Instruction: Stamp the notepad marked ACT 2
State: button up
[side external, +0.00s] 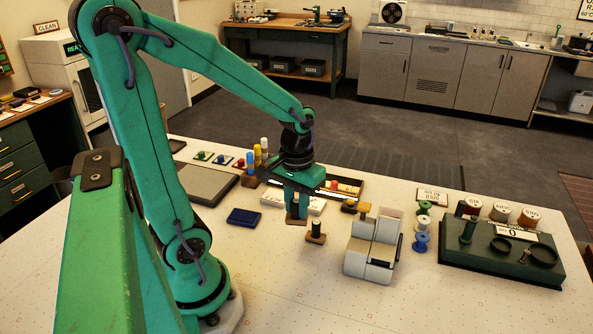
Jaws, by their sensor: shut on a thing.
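My gripper (297,205) points down over the table and is shut on a small dark-handled stamp (296,220). The fingers hide most of its handle; I cannot tell whether its base touches the table. A second stamp (316,231) stands upright just to the right and nearer the camera. A dark blue ink pad (243,217) lies to the left of the gripper. White notepads (272,198) lie just behind and beside the gripper, partly hidden by it. Their markings are too small to read, so I cannot tell which says ACT 2.
A grey-white machine (373,246) stands to the right of the stamps. Thread spools (421,242) and a green board with dark fittings (500,252) are farther right. A dark tray (345,187) lies behind the gripper. The front of the table is clear.

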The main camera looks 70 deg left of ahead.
jog(key=s+a+f+n, duration=0.1)
jog(key=s+a+n, duration=0.2)
jog(key=a, duration=0.6)
jog(key=s+a+f+n, duration=0.1)
jog(key=s+a+n, duration=0.3)
jog(key=a, duration=0.4)
jog(key=shift+s+a+n, duration=0.3)
jog(key=shift+s+a, duration=0.05)
jog(key=shift+s, duration=0.1)
jog(key=shift+f, duration=0.15)
jog(key=shift+f, duration=2.85)
jog(key=shift+f, duration=0.6)
notch_tip(320, 180, up, 7)
dwell(1.3)
jog(key=shift+w, duration=0.15)
